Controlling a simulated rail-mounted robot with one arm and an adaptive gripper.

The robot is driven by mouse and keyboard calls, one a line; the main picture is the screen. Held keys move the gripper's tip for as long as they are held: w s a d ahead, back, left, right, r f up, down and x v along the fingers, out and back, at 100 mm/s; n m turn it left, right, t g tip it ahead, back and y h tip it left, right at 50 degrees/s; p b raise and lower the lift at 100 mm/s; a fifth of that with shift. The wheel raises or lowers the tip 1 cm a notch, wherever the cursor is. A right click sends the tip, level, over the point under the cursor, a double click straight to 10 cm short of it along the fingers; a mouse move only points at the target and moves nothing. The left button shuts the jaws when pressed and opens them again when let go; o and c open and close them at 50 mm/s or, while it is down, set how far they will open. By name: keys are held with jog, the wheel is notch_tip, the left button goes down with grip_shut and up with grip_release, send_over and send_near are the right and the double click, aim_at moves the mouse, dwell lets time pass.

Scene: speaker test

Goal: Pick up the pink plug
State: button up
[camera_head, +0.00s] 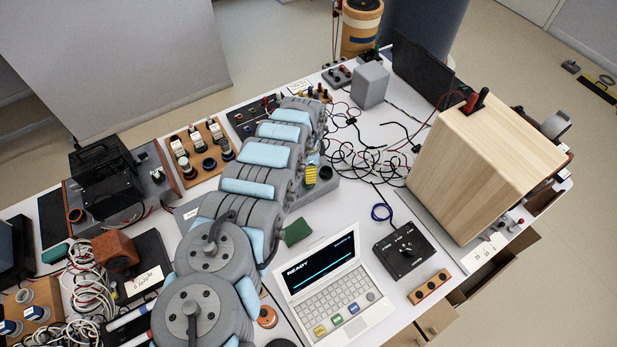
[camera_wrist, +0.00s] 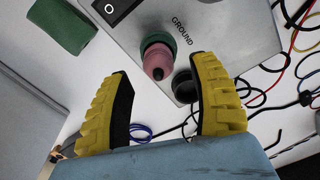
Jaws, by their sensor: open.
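The pink plug (camera_wrist: 157,62) shows in the wrist view, with a green collar (camera_wrist: 157,40) at its far end, on a grey panel (camera_wrist: 225,35) marked GROUND. A black round socket (camera_wrist: 184,86) is beside it. My gripper (camera_wrist: 161,68) is open, its two yellow-and-black fingers spread apart. The plug appears between the fingertips, nearer the right one, with nothing gripped. Whether the fingertips reach its depth I cannot tell. In the head view my yellow gripper finger (camera_head: 310,175) is over a grey box (camera_head: 322,192), and my arm hides the plug.
A green block (camera_head: 297,231) lies near the box, left of the plug in the wrist view (camera_wrist: 62,25). A black switch (camera_wrist: 114,9) sits on the panel. Tangled cables (camera_head: 360,165) lie right of the box. A laptop (camera_head: 335,285) and wooden cabinet (camera_head: 475,170) stand nearby.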

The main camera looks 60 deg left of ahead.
jog(key=shift+d+f+b, duration=0.1)
jog(key=shift+f+b, duration=0.5)
jog(key=shift+f, duration=1.05)
grip_shut()
